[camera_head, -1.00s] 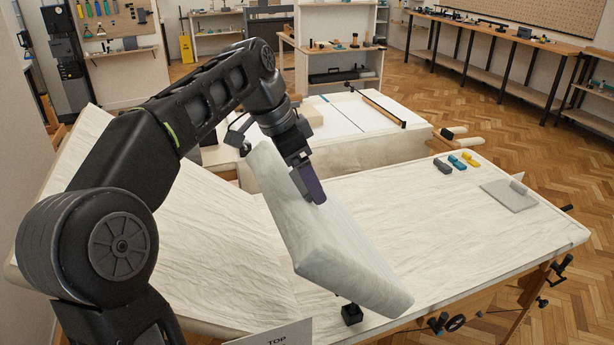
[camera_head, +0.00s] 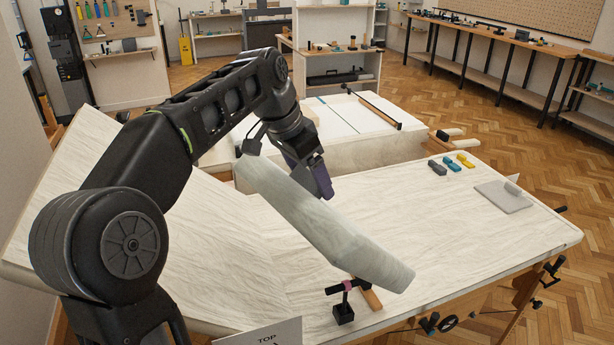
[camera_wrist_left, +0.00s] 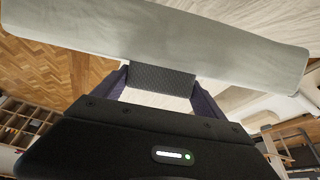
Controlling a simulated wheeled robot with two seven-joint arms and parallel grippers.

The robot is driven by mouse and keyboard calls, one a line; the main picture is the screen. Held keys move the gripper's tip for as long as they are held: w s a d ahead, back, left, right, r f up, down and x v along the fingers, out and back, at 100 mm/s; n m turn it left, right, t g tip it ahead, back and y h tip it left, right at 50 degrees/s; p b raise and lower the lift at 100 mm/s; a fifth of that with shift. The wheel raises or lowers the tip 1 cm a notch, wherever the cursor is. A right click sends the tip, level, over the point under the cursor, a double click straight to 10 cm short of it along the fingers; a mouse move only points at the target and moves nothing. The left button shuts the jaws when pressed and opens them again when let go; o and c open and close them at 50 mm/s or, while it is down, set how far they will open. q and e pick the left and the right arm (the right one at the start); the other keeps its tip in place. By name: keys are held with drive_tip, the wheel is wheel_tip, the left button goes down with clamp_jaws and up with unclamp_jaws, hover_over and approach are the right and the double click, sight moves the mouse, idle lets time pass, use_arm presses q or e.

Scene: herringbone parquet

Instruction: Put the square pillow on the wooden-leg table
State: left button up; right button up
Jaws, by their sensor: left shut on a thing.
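The square pillow (camera_head: 325,222) is pale grey-green and hangs tilted in the head view, its right end lower, above the wooden-leg table (camera_head: 455,225). My left gripper (camera_head: 322,183) is shut on the pillow near its upper middle. In the left wrist view the pillow (camera_wrist_left: 225,55) spans the top, and my left gripper's fingers (camera_wrist_left: 160,85) reach its edge. The table has a pale wood-grain top and wooden legs; the pillow and my arm hide part of it. My right gripper is not in view.
A small black stand with a dark bar (camera_head: 344,312) is on the table below the pillow. A tilted pale panel (camera_head: 200,235) is at left. The table's middle right is clear.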

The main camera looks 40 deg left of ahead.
use_arm(q)
drive_tip(key=shift+n+y, duration=0.3)
drive_tip(key=shift+n, duration=0.4)
drive_tip(key=w+d+f, duration=0.1)
drive_tip(key=w+f, duration=0.1)
drive_tip(key=w, duration=0.1)
drive_tip(key=shift+d+f, duration=0.3)
drive_tip(key=shift+d, duration=0.05)
drive_tip(key=shift+n, duration=0.4)
drive_tip(key=w+d+f, duration=0.1)
drive_tip(key=d+f, duration=0.1)
drive_tip(key=w+d+f, duration=0.1)
drive_tip(key=w+d, duration=0.1)
drive_tip(key=shift+w+d+f, duration=0.1)
drive_tip(key=shift+d+f, duration=0.2)
drive_tip(key=shift+f, duration=0.05)
drive_tip(key=shift+m, duration=0.8)
drive_tip(key=d+f, duration=0.1)
drive_tip(key=d, duration=0.2)
drive_tip(key=w+d+f, duration=0.1)
drive_tip(key=d+f, duration=0.1)
drive_tip(key=d, duration=0.1)
drive_tip(key=d+f, duration=0.1)
drive_tip(key=d, duration=0.3)
drive_tip(key=shift+w+f, duration=0.15)
drive_tip(key=shift+f, duration=0.2)
drive_tip(key=shift+d, duration=0.5)
drive_tip(key=shift+a, duration=0.1)
